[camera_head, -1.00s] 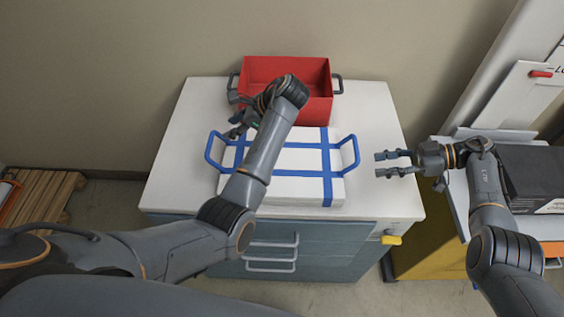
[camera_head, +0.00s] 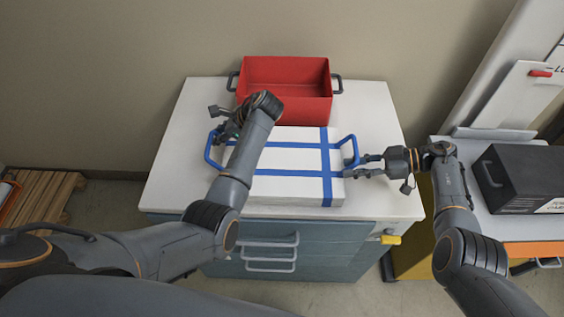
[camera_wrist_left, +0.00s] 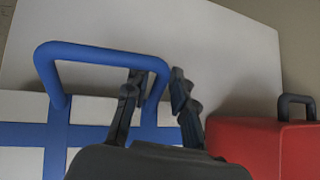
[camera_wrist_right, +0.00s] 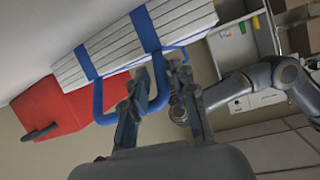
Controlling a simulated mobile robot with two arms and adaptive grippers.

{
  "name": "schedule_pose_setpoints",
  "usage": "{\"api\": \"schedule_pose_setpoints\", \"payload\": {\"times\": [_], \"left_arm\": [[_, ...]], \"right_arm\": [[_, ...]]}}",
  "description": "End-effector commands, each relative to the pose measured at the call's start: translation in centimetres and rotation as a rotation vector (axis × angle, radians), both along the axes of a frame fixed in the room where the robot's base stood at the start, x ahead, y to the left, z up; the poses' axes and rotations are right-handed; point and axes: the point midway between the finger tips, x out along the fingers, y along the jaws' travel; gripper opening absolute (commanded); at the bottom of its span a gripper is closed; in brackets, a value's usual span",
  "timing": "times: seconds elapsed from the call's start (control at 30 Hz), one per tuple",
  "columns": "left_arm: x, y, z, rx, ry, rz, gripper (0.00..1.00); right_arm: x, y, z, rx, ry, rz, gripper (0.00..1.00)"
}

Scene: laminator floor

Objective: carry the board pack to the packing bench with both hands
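The board pack (camera_head: 290,188), a white stack bound with blue straps, lies flat on a white-topped cabinet (camera_head: 170,180). It has a blue handle at each end. My left gripper (camera_head: 222,135) is at the left handle (camera_head: 208,152); in the left wrist view its open fingers (camera_wrist_left: 155,85) stand either side of part of this handle (camera_wrist_left: 100,52). My right gripper (camera_head: 362,167) is at the right handle (camera_head: 353,147); in the right wrist view its fingers (camera_wrist_right: 155,85) are apart with the handle (camera_wrist_right: 98,100) between them. My left forearm hides part of the pack.
A red open bin (camera_head: 290,105) with dark handles stands just behind the pack. To the right is a grey-topped bench (camera_head: 460,170) with a black case (camera_head: 530,175). A wooden pallet (camera_head: 45,195) lies on the floor at the left.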

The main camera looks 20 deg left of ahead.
Motion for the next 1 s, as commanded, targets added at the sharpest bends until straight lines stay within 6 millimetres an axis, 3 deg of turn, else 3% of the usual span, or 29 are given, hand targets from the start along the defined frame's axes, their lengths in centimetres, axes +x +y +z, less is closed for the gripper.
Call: {"api": "schedule_pose_setpoints", "payload": {"times": [0.03,0.1,0.67,1.0], "left_arm": [[0.0,0.0,0.0,0.000,0.000,0.000,0.08],[0.0,0.0,0.0,0.000,0.000,0.000,0.00],[0.0,0.0,0.4,0.001,0.000,-0.001,0.00],[0.0,-0.1,2.8,0.001,0.002,-0.002,0.00]], "right_arm": [[0.0,0.0,0.0,0.000,0.000,0.000,0.11],[0.0,0.0,0.0,0.000,0.000,0.000,0.00],[0.2,0.0,0.5,0.004,-0.008,-0.001,0.00],[0.2,0.1,3.0,0.005,-0.008,-0.002,0.00]]}}
